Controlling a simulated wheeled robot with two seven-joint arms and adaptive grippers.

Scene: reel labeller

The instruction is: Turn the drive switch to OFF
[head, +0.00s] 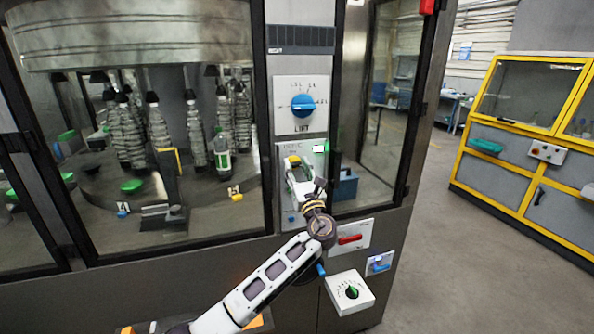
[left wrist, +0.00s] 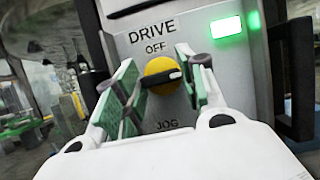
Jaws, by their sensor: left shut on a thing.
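The drive switch (left wrist: 160,76) is a round yellow knob with a dark, white-tipped pointer, on a grey panel marked DRIVE. OFF is printed above it and JOG below it. The pointer appears to lie to the right, away from OFF. My left gripper (left wrist: 158,82) has its green-padded fingers on either side of the knob and is shut on it. In the head view the left gripper (head: 299,176) reaches up to the drive panel (head: 287,206) and covers most of it; a bit of the yellow knob (head: 294,159) shows. My right gripper is not in view.
A lit green lamp (left wrist: 226,26) is at the panel's upper right. A blue LIFT knob (head: 302,105) is above. A red handle (head: 350,239) and a white dial box (head: 349,292) are below right. Glass doors flank the panel; open floor lies to the right.

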